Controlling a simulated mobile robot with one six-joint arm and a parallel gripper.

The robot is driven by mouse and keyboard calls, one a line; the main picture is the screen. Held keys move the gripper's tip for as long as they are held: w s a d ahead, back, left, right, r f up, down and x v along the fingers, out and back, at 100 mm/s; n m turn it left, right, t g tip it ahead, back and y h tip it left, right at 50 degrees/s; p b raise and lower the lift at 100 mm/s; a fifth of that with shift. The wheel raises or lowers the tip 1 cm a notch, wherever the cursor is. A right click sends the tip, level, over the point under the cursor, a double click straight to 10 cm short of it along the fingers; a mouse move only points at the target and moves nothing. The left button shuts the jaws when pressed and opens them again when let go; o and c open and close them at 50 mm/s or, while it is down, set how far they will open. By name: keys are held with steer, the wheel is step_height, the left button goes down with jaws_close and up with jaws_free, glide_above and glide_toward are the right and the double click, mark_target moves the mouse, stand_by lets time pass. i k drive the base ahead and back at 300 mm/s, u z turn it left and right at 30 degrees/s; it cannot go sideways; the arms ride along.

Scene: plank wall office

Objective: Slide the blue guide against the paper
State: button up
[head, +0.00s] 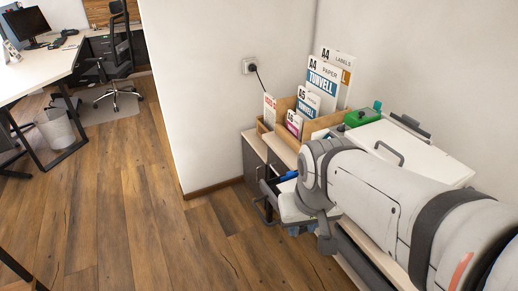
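My arm reaches in from the right, over the cabinet. My gripper (297,215) is at its end, above the cabinet's front edge, seen from behind. Dark parts show on both sides of it, but I cannot make out the fingertips or whether they are apart. A small blue piece (288,177) shows just behind the gripper; I cannot tell if it is the blue guide. The paper that the guide belongs with is not discernible; my arm covers much of that area. A white machine with a handled lid (425,150) stands behind my arm.
A wooden organizer (283,104) with upright A4 and A5 paper packs stands at the back of the cabinet (256,158). A green object (362,117) sits beside it. A wall socket with a cable is above.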

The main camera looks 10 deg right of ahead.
mark_target(290, 174)
steer(key=z, duration=0.05)
steer(key=k, duration=0.3)
steer(key=z, duration=0.5)
steer(key=i, duration=1.15)
steer(key=u, duration=0.55)
